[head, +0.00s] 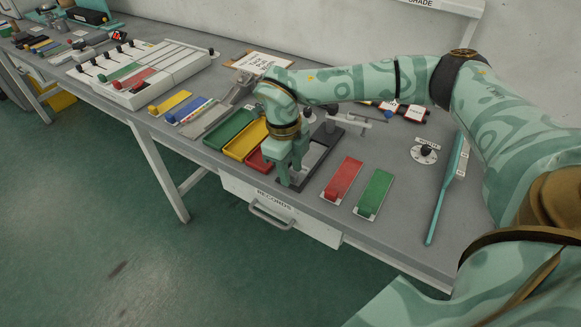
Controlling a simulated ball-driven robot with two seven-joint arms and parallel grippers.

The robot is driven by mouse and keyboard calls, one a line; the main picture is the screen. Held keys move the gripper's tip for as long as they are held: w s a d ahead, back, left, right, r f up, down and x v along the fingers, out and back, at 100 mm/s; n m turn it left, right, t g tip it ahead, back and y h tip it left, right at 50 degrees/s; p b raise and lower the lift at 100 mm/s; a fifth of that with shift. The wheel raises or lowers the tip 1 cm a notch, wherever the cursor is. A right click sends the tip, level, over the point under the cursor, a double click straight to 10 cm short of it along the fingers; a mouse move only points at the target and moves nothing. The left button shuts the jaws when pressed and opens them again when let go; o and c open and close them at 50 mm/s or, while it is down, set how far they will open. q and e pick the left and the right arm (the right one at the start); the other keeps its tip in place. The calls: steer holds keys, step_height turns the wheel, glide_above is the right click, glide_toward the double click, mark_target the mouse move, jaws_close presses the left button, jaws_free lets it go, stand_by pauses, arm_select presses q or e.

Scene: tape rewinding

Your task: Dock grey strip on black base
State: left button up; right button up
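The black base (325,160) is a dark tray-like frame near the table's front edge, partly hidden by my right gripper. A pale grey surface (314,156) shows inside it; I cannot tell if this is a strip. A long grey strip (206,120) lies left of the green tray. My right gripper (291,176) points down at the left front part of the black base. Its fingertips are low, and what lies between them is too small to make out. My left gripper is not in view.
Green (230,129), yellow (246,139) and red trays stand left of the base. Red (343,178) and green (375,192) blocks lie to its right. A clipboard (260,63), a dial (425,153) and a teal bar (447,190) are also on the table.

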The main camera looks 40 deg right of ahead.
step_height(320, 180, up, 12)
steer(key=w+p, duration=0.1)
steer(key=p, duration=0.2)
steer(key=shift+w+a, duration=0.15)
steer(key=shift+a, duration=0.15)
